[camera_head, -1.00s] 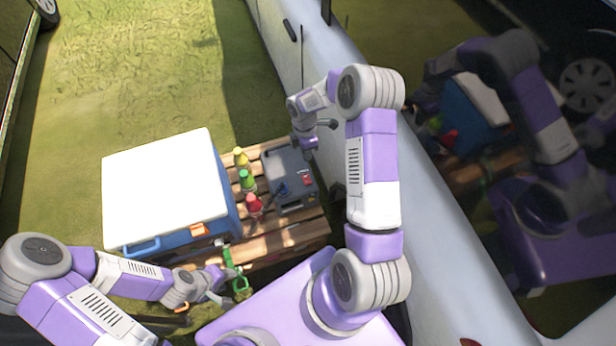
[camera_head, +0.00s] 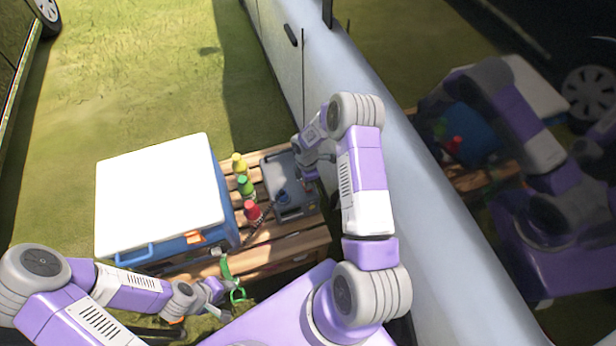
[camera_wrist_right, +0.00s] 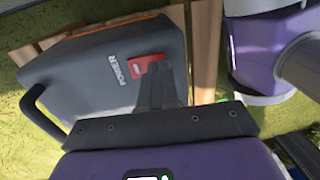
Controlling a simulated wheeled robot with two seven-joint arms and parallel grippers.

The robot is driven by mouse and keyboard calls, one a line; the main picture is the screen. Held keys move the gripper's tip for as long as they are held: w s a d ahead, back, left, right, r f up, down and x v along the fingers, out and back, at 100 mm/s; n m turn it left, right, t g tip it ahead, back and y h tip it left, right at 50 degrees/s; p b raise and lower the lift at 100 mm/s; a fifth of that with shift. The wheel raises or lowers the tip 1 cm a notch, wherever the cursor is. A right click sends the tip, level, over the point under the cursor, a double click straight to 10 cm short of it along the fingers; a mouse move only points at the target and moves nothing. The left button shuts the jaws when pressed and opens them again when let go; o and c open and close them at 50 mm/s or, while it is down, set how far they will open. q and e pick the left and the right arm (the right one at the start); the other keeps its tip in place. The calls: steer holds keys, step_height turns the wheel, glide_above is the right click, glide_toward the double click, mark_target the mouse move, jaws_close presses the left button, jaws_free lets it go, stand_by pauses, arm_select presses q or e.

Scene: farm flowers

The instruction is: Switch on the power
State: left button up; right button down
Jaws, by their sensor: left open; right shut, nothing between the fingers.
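The grey power box (camera_head: 290,211) stands on the wooden pallet beside the van. In the right wrist view the power box (camera_wrist_right: 95,85) shows a white POWER label (camera_wrist_right: 117,69) and a red switch (camera_wrist_right: 147,62). My right gripper (camera_wrist_right: 158,78) is shut and empty, with its dark fingertips over the red switch and hiding part of it. I cannot tell whether they touch it. In the head view my right gripper (camera_head: 309,177) covers the switch side of the box.
A blue cooler with a white lid (camera_head: 160,195) stands left of the box. Yellow, green and red-capped bottles (camera_head: 251,212) stand between them. The pale van (camera_head: 400,165) closes off the right side. Bare pallet slats (camera_head: 290,246) show in front of the box.

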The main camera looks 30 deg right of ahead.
steer(key=shift+f, duration=0.35)
steer(key=shift+f, duration=0.1)
steer(key=shift+s+f+b, duration=0.15)
steer(key=shift+f+b, duration=0.1)
steer(key=shift+b, duration=0.05)
steer(key=shift+r, duration=0.15)
steer(key=shift+w+d+r, duration=0.15)
steer(key=shift+w, duration=0.6)
steer(key=shift+r, duration=0.15)
